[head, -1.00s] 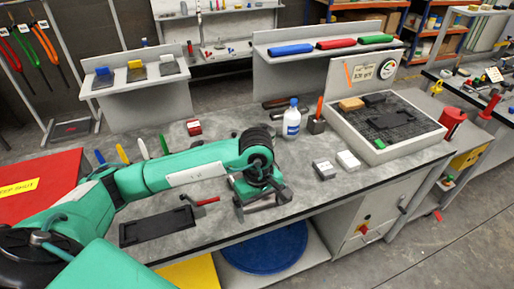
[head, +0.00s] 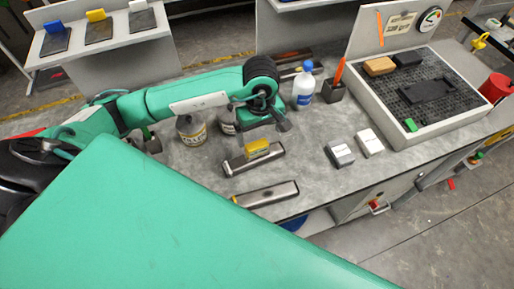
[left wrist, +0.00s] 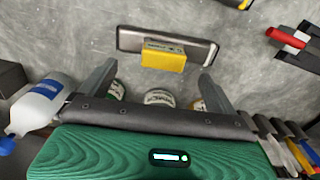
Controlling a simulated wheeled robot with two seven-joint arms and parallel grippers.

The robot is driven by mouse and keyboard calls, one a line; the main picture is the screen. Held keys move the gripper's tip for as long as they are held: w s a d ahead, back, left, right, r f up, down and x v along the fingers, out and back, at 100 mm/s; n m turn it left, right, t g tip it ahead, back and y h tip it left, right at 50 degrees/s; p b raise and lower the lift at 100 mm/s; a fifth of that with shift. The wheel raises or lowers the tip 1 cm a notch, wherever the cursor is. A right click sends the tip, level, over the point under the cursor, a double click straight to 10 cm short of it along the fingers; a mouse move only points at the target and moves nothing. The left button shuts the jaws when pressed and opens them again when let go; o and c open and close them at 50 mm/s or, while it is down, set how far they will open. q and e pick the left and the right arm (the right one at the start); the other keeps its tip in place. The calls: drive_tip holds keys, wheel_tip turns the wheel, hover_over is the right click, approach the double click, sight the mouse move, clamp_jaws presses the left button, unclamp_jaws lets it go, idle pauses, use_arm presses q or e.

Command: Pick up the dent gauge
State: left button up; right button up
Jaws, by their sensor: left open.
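A flat dark metal bar with a yellow block on it (head: 256,149), which I take to be the dent gauge, lies on the grey bench. It also shows in the left wrist view (left wrist: 163,58), just beyond the fingertips. My left gripper (head: 270,118) is open and empty, behind the bar in the head view. In the left wrist view its two fingers (left wrist: 158,88) are spread wide, with the bar ahead of the gap between them. My right gripper is not in view.
A second metal bar (head: 268,195) lies nearer the bench's front edge. Cans (head: 190,130) and a white bottle with a blue cap (head: 303,90) stand near my gripper. Two small boxes (head: 341,154) and a mesh tray (head: 455,100) are to the right. Bench surface around the boxes is clear.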

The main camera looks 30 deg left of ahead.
sight(257, 145)
use_arm(q)
drive_tip(key=f+b, duration=0.1)
drive_tip(key=f, duration=0.3)
drive_tip(key=shift+w, duration=0.2)
drive_tip(key=shift+a+f, duration=0.1)
drive_tip(key=shift+f, duration=0.1)
drive_tip(key=shift+s+f, duration=0.1)
drive_tip(key=shift+f, duration=0.15)
drive_tip(key=f, duration=0.2)
drive_tip(key=f+b, duration=0.1)
drive_tip(key=shift+s+a+f, duration=0.25)
drive_tip(key=shift+a, duration=0.05)
drive_tip(key=shift+f, duration=0.5)
drive_tip(key=shift+w, duration=0.1)
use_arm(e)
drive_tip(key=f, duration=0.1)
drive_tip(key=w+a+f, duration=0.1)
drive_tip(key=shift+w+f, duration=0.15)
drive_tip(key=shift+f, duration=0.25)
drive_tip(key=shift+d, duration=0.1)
